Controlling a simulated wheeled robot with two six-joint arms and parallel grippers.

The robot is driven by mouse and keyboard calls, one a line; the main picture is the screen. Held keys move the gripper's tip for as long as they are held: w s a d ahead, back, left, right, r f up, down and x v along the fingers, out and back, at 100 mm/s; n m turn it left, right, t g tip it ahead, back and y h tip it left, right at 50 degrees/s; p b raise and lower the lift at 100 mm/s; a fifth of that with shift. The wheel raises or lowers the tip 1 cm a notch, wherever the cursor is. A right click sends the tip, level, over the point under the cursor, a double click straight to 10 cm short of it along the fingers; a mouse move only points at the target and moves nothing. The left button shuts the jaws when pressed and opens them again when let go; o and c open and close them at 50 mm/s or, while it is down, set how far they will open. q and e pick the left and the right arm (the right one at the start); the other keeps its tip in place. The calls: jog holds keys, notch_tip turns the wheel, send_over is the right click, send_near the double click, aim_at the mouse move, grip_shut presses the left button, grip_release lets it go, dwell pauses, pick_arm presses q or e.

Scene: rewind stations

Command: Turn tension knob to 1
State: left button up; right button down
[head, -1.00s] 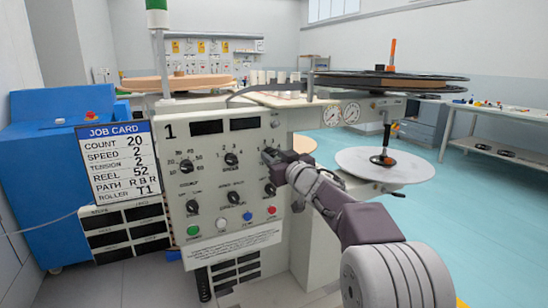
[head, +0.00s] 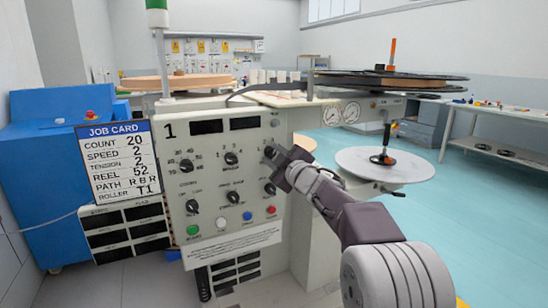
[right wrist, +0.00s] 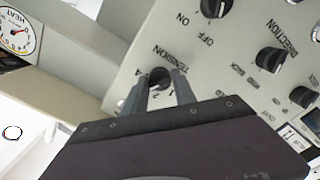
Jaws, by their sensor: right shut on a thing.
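The control panel (head: 222,180) of station 1 faces me, with several black knobs. The tension knob (right wrist: 160,76) is the upper right one, under the word TENSION in the right wrist view, where the lettering appears upside down. My right gripper (right wrist: 161,88) is shut on this knob, one finger on each side. My left gripper is not in view.
A job card (head: 119,160) left of the panel reads tension 2. Other knobs, such as the middle upper one (head: 231,158), and coloured buttons sit close by. A pale round turntable (head: 384,164) stands right of the panel, near my right arm.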

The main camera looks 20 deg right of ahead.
jog(key=n+b, duration=0.1)
jog(key=n, duration=0.3)
jog(key=shift+f+n, duration=0.15)
jog(key=shift+n, duration=0.15)
jog(key=n+b, duration=0.1)
jog(key=n, duration=0.3)
jog(key=shift+n, duration=0.3)
jog(key=n+b, duration=0.1)
jog(key=n, duration=0.4)
jog(key=shift+b, duration=0.3)
jog(key=shift+n+b, duration=0.55)
jog(key=shift+n, duration=1.65)
jog(key=c, duration=1.1)
grip_release()
jog(key=shift+o, duration=0.2)
